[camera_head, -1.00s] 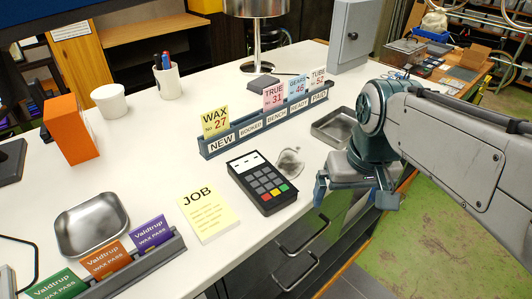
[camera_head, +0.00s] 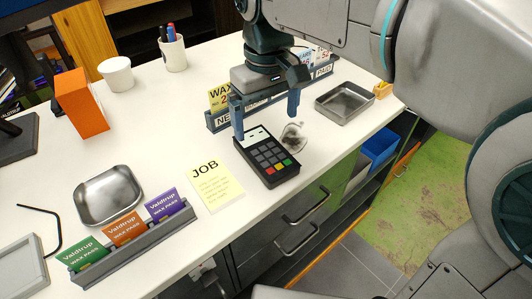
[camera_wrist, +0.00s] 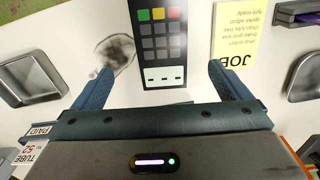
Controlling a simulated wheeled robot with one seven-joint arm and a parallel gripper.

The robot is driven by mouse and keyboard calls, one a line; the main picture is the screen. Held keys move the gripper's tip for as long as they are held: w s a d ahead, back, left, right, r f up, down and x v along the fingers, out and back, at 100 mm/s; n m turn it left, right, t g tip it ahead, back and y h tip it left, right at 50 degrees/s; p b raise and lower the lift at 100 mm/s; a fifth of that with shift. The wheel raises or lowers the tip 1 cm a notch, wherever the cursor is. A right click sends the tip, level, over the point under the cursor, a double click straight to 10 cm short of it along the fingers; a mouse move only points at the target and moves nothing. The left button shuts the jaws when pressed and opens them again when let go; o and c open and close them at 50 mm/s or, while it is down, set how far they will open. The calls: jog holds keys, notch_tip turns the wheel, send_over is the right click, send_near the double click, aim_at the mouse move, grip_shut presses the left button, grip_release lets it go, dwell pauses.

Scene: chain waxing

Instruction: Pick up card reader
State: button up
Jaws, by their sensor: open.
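The card reader (camera_head: 267,159) is a black handheld terminal with grey keys and red, yellow and green keys at its near end. It lies flat on the white counter, right of the yellow JOB pad (camera_head: 215,184). My gripper (camera_head: 266,122) is open and empty above the far end of the card reader. In the wrist view the card reader (camera_wrist: 160,45) shows between and beyond the two open fingers of my gripper (camera_wrist: 160,80), with its white screen end nearest the gripper. I see no contact between fingers and reader.
A small clear bag (camera_head: 294,136) lies close to the reader's right side. The dark ticket rack (camera_head: 222,120) stands behind, partly hidden by my gripper. A metal tray (camera_head: 345,103) is at right, another (camera_head: 108,195) at left, near the wax pass rack (camera_head: 135,245). The counter's front edge is close.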

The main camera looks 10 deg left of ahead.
aim_at(265, 151)
jog(key=f, duration=0.4)
jog(key=f+p, duration=0.1)
jog(key=f, duration=0.3)
jog(key=shift+a+f, duration=0.2)
jog(key=shift+f, duration=0.05)
jog(key=c, duration=1.2)
